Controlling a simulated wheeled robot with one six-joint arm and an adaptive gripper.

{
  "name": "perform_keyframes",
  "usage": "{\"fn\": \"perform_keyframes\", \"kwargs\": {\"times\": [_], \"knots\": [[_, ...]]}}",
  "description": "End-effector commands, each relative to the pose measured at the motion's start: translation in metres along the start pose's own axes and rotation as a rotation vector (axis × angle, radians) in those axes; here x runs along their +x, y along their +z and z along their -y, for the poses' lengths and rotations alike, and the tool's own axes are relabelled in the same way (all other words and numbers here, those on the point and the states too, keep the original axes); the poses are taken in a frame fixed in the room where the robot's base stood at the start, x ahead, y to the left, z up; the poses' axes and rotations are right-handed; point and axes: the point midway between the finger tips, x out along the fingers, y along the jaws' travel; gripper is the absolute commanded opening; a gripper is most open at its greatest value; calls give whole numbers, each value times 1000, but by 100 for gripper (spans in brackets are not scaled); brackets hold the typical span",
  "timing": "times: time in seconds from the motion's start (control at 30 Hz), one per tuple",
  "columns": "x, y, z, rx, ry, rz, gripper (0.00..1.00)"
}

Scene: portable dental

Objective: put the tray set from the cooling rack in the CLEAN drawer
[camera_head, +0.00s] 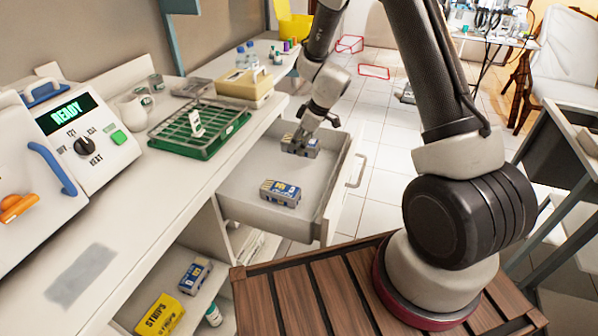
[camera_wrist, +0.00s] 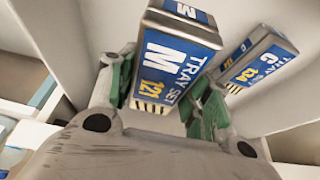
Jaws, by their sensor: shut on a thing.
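The tray set (camera_head: 312,151), a small metal box with a blue label, is between the fingers of my gripper (camera_head: 300,137). In the wrist view the held tray set (camera_wrist: 172,62) reads "TRAY SET M 121", with green finger pads on both sides. It is inside the far end of an open drawer (camera_head: 238,180); I cannot tell whether it touches the floor. No CLEAN label is readable. A second tray set (camera_head: 280,193) lies nearer in the drawer; the wrist view shows a "C" tray set (camera_wrist: 258,62). The green cooling rack (camera_head: 205,145) on the counter holds only a white card.
The sterilizer (camera_head: 85,130) on the counter at left shows "READY". A beige box (camera_head: 245,84) stands beyond the rack. Below, an open shelf holds a yellow STRIPS box (camera_head: 160,314) and another blue-labelled box (camera_head: 195,276). The drawer's middle has bare floor between the two tray sets.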

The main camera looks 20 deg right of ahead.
Motion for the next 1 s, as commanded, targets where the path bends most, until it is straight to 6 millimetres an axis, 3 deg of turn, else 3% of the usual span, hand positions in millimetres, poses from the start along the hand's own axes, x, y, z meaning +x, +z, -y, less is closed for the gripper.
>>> {"fn": "perform_keyframes", "kwargs": {"times": [0.1, 0.5, 0.9, 0.93, 1.0], "knots": [[22, 10, 0, 3, -2, 2, 17], [68, 29, 0, 2, 0, 1, 17], [73, 30, 0, 1, 1, 0, 17], [73, 30, 0, 1, 1, 0, 54], [73, 30, 0, 1, 1, 0, 67]]}}
